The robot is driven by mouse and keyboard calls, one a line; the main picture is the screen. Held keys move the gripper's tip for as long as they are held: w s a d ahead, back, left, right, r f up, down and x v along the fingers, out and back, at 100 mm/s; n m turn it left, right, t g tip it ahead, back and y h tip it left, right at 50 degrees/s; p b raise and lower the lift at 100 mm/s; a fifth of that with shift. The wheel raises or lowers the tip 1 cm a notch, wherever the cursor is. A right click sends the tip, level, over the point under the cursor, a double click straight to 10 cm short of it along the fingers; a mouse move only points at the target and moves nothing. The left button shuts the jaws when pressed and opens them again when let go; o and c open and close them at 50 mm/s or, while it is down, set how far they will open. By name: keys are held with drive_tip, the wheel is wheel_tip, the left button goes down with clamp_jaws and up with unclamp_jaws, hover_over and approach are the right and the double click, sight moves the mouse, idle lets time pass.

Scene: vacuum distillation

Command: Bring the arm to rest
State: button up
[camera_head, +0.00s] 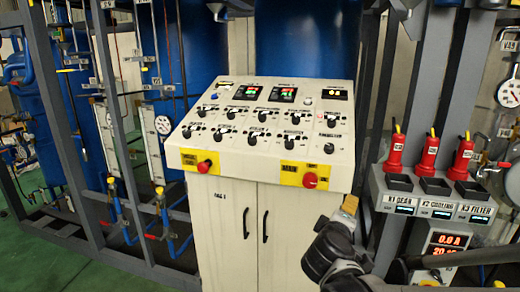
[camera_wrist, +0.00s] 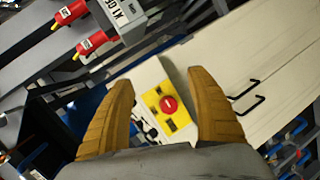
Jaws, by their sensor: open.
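My gripper (camera_wrist: 161,100) is open in the wrist view, with its two yellow-brown fingers spread and nothing between them. Past the fingertips lies the red knob (camera_wrist: 169,105) on a yellow plate, on the front of the control console. In the head view my gripper (camera_head: 349,205) is at the lower right, in front of the console's right cabinet side. It is just below and right of the red knob (camera_head: 309,180), apart from it as far as I can tell. My dark arm reaches in from the lower right.
The white console (camera_head: 266,118) carries several black switches and small displays. A second red knob (camera_head: 204,166) sits at its left. Red-handled plugs (camera_head: 428,155) stand on a grey unit at the right. A grey frame with pipes and gauges fills the left; green floor shows below it.

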drive_tip(key=s+a+f+m+g+y, duration=0.1)
drive_tip(key=s+m+g+y, duration=0.1)
drive_tip(key=s, duration=0.5)
drive_tip(key=s+a+f+m+g+y, duration=0.2)
drive_tip(key=s+m, duration=0.2)
drive_tip(key=s, duration=0.4)
drive_tip(key=s+a+f+m+g+y, duration=0.1)
drive_tip(key=s+f+m+y, duration=0.1)
drive_tip(key=s, duration=0.6)
drive_tip(key=shift+a+f+m+g+y, duration=0.2)
drive_tip(key=shift+a+m+g+y, duration=0.15)
drive_tip(key=shift+m, duration=0.25)
drive_tip(key=shift+d, duration=0.1)
